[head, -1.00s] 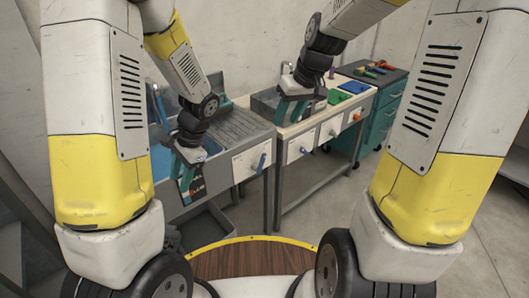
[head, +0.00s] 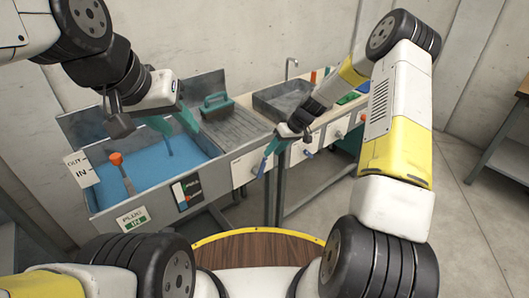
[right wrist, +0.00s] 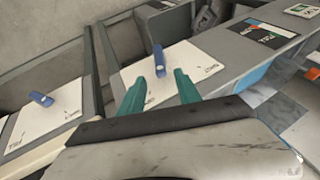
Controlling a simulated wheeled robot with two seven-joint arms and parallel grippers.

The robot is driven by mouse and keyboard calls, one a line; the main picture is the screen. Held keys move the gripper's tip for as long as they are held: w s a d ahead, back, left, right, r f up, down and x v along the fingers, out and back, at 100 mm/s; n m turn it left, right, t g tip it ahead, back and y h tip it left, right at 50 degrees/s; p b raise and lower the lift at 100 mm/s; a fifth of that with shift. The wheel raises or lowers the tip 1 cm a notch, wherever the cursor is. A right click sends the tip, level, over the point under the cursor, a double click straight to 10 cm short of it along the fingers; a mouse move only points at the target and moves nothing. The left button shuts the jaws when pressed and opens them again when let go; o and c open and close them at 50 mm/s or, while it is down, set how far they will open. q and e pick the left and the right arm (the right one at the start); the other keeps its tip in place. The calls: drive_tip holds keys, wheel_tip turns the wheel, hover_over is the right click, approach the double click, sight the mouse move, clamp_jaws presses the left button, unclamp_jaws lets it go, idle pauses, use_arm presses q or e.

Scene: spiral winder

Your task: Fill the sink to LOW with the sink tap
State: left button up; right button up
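The basin (head: 213,150) at left has a flat blue surface (head: 150,180) inside. A dark card with red and blue patches (head: 187,192) is on its front; its text is unreadable. A white panel (head: 243,172) beside it carries a blue handle, clear in the right wrist view (right wrist: 160,60). My right gripper (head: 285,150) is open before this panel. In the right wrist view its fingers (right wrist: 158,92) are apart, with the handle beyond the gap. My left gripper (head: 174,122) is open and empty above the basin. A grey spout (head: 289,66) rises over a second basin (head: 283,100).
An orange-topped lever (head: 117,160) stands at the basin's left. A PLUG IN sign (head: 133,217) is on its front, an OUT/IN sign (head: 80,170) at left. A teal-handled block (head: 216,103) sits behind the ribbed drainboard (head: 235,125). Another panel handle (right wrist: 40,98) is nearby.

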sight(267, 159)
drive_tip(key=x, duration=0.7)
drive_tip(key=shift+a+f, duration=0.15)
drive_tip(key=shift+f, duration=0.05)
clamp_jaws()
idle(1.2)
